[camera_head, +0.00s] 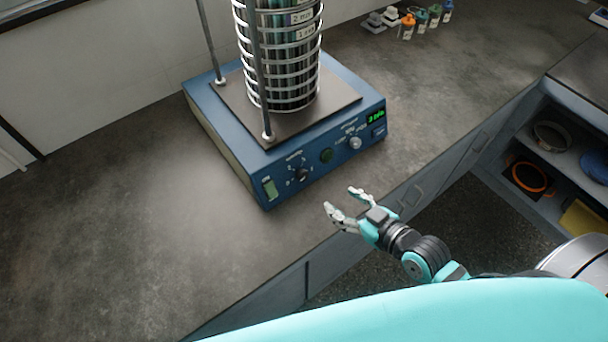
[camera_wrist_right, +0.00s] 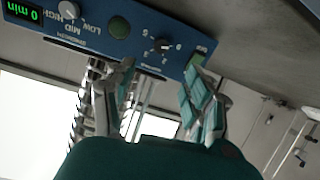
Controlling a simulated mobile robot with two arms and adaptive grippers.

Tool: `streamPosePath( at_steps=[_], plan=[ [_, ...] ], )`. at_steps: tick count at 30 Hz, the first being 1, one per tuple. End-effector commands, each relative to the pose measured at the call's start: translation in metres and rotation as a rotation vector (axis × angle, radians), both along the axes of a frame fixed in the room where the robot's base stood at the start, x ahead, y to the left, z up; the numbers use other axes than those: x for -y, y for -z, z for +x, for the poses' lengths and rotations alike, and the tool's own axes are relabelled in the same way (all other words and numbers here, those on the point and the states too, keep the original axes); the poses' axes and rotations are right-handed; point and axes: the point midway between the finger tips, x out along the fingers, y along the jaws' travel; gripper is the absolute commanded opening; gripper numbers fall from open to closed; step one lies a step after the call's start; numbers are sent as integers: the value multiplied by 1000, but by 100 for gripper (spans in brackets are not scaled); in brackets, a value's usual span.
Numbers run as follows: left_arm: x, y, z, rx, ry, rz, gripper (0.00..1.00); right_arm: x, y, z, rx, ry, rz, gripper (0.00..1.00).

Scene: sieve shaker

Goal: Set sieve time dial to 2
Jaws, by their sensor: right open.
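The blue sieve shaker (camera_head: 225,136) stands on the grey counter. Its front panel has a black dial (camera_head: 302,174) with numbers around it, also in the right wrist view (camera_wrist_right: 163,45); its exact setting is too small to read. A silver knob (camera_head: 355,143) sits farther right, by the words LOW, MID and HIGH in the wrist view. My left gripper is out of view.
A round green button (camera_head: 326,155) lies between the two knobs, and a pale green switch (camera_head: 270,187) is at the panel's left end. A sieve stack (camera_head: 280,60) stands on top between rods. Small bottles (camera_head: 421,20) are at the back. The left counter is clear.

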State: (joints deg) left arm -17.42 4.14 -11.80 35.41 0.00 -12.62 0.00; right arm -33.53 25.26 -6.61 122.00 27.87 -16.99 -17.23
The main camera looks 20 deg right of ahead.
Motion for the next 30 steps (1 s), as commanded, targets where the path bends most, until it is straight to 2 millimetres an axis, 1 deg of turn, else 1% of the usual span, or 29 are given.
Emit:
streamPosePath(
  at_steps=[1,5,12,18,24,30],
  plan=[
    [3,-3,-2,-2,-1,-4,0,-4,1,11,3,3,4,53],
    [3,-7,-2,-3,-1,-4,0,-14,12,36,3,3,4,53],
    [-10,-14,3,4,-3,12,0,-32,32,81,2,1,3,53],
    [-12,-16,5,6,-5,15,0,-44,47,110,1,1,1,53],
    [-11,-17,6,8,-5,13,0,-50,54,124,1,0,1,53],
    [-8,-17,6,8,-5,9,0,-51,55,125,0,0,1,53]
  ],
)
